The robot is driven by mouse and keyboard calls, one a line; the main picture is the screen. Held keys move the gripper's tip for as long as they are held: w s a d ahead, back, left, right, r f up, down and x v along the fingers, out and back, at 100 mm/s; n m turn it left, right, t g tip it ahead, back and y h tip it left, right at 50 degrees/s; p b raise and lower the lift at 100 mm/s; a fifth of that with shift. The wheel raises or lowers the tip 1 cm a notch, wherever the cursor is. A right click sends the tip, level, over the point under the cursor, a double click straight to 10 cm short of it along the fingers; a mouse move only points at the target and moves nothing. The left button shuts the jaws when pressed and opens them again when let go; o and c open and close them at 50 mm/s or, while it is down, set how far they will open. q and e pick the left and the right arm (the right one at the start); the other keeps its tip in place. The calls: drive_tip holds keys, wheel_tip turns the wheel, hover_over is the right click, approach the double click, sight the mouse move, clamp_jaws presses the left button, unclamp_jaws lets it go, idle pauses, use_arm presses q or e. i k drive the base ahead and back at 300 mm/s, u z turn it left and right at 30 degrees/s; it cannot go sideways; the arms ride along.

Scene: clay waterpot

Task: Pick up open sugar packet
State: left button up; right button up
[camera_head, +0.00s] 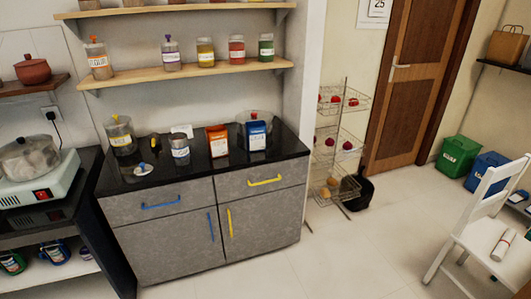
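Two upright packets stand on the black counter top (205,170). One is an orange-brown packet (217,141) with a white label. The other is a blue packet (256,136) with a white label, just to its right. The print is too small to tell which one holds sugar, and I cannot tell whether either is open. Neither of my grippers is in view.
A labelled jar (180,150), a loose lid (143,169) and a larger glass jar (120,136) stand left of the packets. A rounded see-through vessel is behind the blue packet. A shelf (190,72) with jars hangs above. The floor in front of the cabinet (160,245) is clear.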

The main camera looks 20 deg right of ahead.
sight(254, 131)
drive_tip(key=z, duration=1)
drive_tip(key=i, duration=0.75)
drive_tip(key=u, duration=0.65)
drive_tip(key=i, duration=0.6)
drive_tip(key=u, duration=0.7)
